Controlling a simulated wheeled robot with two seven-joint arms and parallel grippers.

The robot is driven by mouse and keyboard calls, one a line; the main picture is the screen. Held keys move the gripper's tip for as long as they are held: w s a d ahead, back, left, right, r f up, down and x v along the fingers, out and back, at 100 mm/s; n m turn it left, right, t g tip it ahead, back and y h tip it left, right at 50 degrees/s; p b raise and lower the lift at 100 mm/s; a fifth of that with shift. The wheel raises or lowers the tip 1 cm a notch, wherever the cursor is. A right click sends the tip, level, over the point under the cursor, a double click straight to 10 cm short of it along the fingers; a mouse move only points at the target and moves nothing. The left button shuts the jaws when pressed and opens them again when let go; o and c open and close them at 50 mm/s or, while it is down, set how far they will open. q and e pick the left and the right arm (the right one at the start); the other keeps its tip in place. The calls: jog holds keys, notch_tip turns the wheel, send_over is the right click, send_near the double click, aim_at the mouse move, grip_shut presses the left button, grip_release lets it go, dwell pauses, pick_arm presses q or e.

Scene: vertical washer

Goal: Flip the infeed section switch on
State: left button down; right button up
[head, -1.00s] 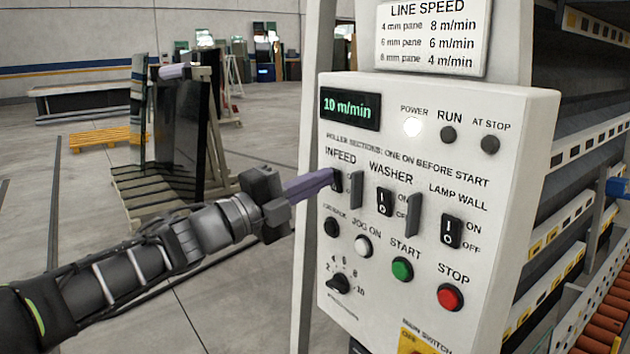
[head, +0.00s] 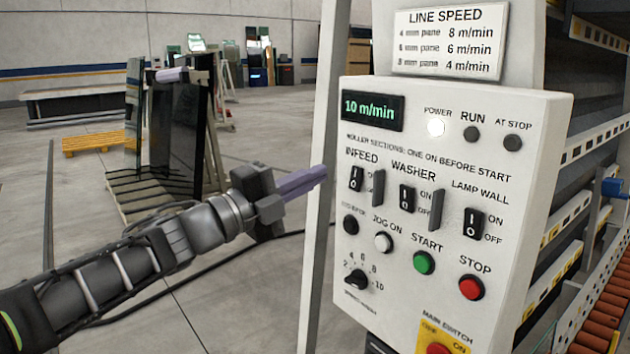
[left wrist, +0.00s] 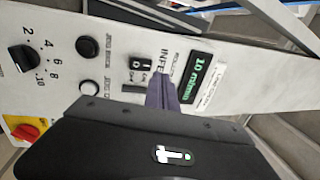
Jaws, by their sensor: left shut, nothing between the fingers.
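The infeed switch (head: 356,178) is a black rocker under the INFEED label on the white control panel (head: 545,130). It shows uncovered in the head view, but which way it is tipped is too small to tell. My left gripper (head: 322,174) is shut and empty, its purple fingers pointing right at the panel. Its tips appear just left of the switch in the head view. In the left wrist view the shut fingers (left wrist: 163,90) partly overlap the INFEED label, and the infeed switch (left wrist: 142,66) shows beside them. My right gripper is not in view.
A grey guard (head: 378,188) stands between the infeed switch and the washer switch (head: 407,199), another (head: 437,210) before the lamp wall switch (head: 474,223). Below are the green start button (head: 424,262), red stop button (head: 471,287) and speed knob (head: 356,279).

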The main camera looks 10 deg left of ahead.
pick_arm(q)
jog(key=s+a+r+b, duration=0.1)
jog(key=s+a, duration=0.3)
jog(key=s, duration=0.2)
jog(key=shift+a+r, duration=0.15)
jog(key=shift+a, duration=0.15)
